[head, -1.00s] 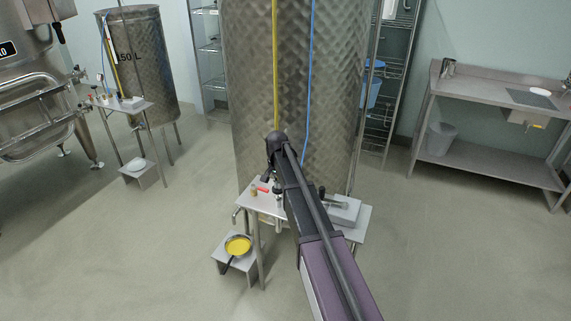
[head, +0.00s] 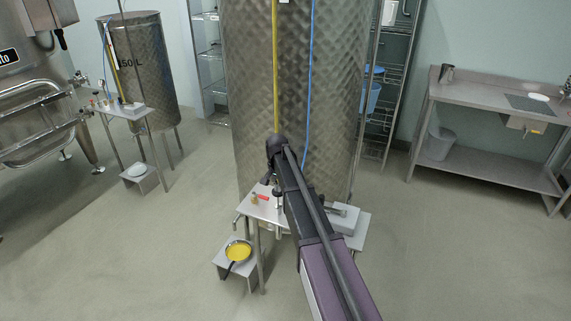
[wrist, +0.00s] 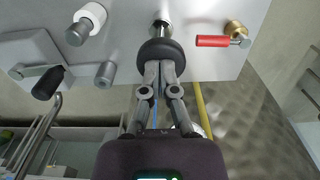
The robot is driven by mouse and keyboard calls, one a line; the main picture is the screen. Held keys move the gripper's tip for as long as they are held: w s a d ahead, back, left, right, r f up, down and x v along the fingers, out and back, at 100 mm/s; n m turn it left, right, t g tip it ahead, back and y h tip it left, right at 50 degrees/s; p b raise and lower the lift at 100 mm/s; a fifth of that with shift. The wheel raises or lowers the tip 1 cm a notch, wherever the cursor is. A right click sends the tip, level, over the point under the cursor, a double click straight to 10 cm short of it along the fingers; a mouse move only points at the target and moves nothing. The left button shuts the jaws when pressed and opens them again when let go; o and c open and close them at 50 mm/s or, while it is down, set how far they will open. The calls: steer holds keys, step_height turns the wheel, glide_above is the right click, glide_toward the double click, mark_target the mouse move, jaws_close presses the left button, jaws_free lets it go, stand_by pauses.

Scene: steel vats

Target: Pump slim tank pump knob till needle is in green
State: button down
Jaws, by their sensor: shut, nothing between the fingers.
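The slim tank (head: 340,90) is tall, quilted steel, and stands behind a small steel table (head: 258,210). The pump knob (wrist: 160,51) is black and round on a chrome stem, in the top middle of the wrist view. It also shows small and dark in the head view (head: 277,192). My gripper (wrist: 160,68) is shut and empty, its fingertips right at the knob. I cannot tell whether they touch it. In the head view my gripper (head: 268,178) is above the table. No gauge needle or green zone can be made out.
A red-handled brass valve (wrist: 213,41) sits beside the knob. A yellow-filled pan (head: 238,251) sits on a low stool. The floor at right is clear.

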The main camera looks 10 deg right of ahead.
steer(key=shift+r+p, duration=0.7)
steer(key=shift+r, duration=0.35)
steer(key=shift+f, duration=0.15)
stand_by(2.1)
stand_by(0.7)
step_height(320, 180, down, 7)
steer(key=b, duration=0.7)
steer(key=shift+s+r, duration=0.1)
steer(key=shift+r, duration=0.1)
step_height(320, 180, up, 7)
steer(key=p, duration=0.7)
stand_by(0.7)
step_height(320, 180, up, 6)
steer(key=p, duration=0.6)
glide_above(278, 204)
steer(key=shift+f, duration=0.1)
